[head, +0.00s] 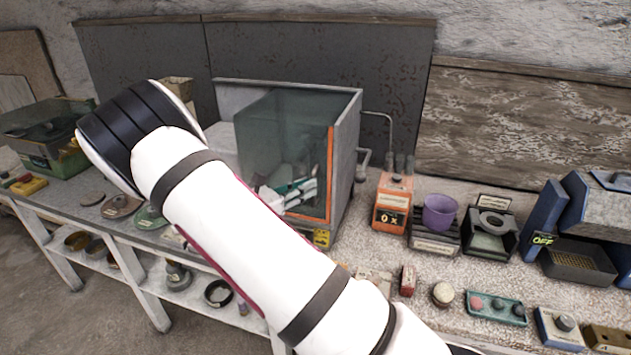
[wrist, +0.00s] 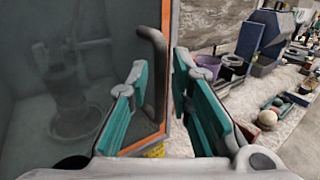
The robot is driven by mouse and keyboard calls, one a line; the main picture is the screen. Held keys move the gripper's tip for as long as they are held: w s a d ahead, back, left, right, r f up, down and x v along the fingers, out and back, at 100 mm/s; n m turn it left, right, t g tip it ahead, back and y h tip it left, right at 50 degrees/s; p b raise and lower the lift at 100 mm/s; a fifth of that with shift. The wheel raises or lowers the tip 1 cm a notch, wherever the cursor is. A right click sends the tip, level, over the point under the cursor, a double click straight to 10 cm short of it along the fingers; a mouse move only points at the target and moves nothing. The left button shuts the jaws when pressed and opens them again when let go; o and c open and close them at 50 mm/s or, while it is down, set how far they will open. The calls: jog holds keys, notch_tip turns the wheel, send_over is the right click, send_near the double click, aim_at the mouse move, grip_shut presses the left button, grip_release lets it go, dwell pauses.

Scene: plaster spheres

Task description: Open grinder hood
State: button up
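The grinder hood is a dark glass box; its orange-edged glass panel (head: 330,175) shows in the head view, partly covered by my arm. In the wrist view the orange-edged panel (wrist: 110,148) fills the left side, with a blurred machine (wrist: 75,100) behind the glass. A grey bar handle (wrist: 157,70) stands near the panel's right edge. My gripper (wrist: 160,78) is open, its teal-padded fingers to either side of the handle in the picture. Contact cannot be told. In the head view my gripper (head: 290,190) is small at the hood's lower part.
Right of the hood stand an orange device (head: 393,203), a purple pot (head: 440,212) and a blue machine (head: 590,215). Small items, including a tray with balls (head: 496,308), lie along the bench front. A green-based case (head: 45,150) stands at the far left.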

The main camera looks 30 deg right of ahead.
aim_at(250, 163)
jog(key=shift+w+d, duration=0.15)
jog(key=shift+d, duration=1.5)
grip_shut()
jog(key=shift+w, duration=0.1)
jog(key=w+a+b, duration=0.4)
jog(key=w, duration=0.1)
jog(key=w+a+b, duration=0.4)
jog(key=w, duration=0.2)
jog(key=w+a+b, duration=0.4)
jog(key=w+a, duration=0.1)
jog(key=shift+w+f+b, duration=0.15)
jog(key=shift+w+b, duration=0.2)
jog(key=shift+b, duration=0.05)
jog(key=shift+w+a+b, duration=0.45)
jog(key=shift+w+a, duration=0.05)
jog(key=shift+w, duration=0.05)
